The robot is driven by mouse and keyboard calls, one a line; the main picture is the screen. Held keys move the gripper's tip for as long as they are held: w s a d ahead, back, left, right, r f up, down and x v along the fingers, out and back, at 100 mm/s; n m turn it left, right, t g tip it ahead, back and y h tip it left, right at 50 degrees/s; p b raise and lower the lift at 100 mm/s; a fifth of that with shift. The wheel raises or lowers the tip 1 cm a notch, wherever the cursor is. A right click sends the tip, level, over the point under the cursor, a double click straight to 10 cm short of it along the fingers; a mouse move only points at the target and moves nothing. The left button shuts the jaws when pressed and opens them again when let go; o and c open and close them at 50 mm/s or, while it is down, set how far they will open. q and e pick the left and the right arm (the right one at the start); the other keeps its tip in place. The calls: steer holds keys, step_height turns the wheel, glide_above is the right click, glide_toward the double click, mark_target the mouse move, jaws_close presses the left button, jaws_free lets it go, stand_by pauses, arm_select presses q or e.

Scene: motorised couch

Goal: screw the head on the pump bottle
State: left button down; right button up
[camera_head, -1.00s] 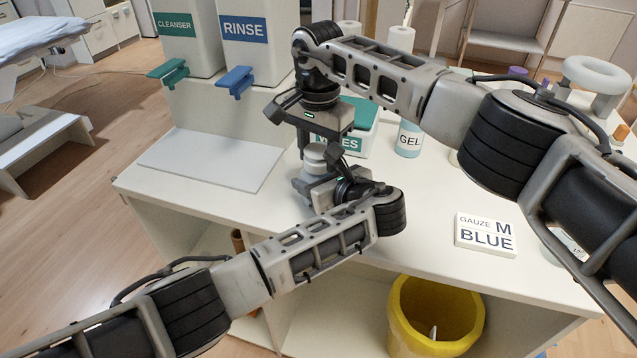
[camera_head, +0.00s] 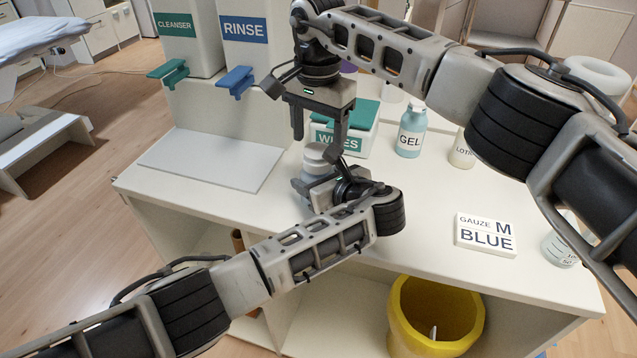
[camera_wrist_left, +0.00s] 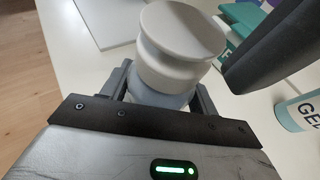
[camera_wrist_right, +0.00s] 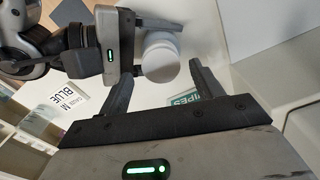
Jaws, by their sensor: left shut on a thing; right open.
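My left gripper (camera_head: 322,180) is shut around the bottle below the collar. My right gripper (camera_head: 319,138) is open and empty, pointing down above the head. In the right wrist view the head (camera_wrist_right: 161,57) appears beyond and between the spread fingertips, apparently untouched.
A wipes box (camera_head: 352,138) stands close behind, with a gel bottle (camera_head: 411,130) and a lotion bottle (camera_head: 461,150) to its right. A gauze box (camera_head: 486,234) lies front right. A flat pale board (camera_head: 210,160) lies left. A yellow bin (camera_head: 435,315) stands below the counter edge.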

mark_target(317, 150)
steer(key=shift+r, duration=0.25)
steer(key=shift+c, duration=1)
step_height(317, 150, up, 4)
steer(key=n, duration=0.3)
steer(key=shift+f, duration=0.25)
steer(key=shift+f, duration=4.05)
steer(key=c, duration=0.8)
steer(key=shift+m, duration=1.5)
steer(key=shift+c, duration=0.2)
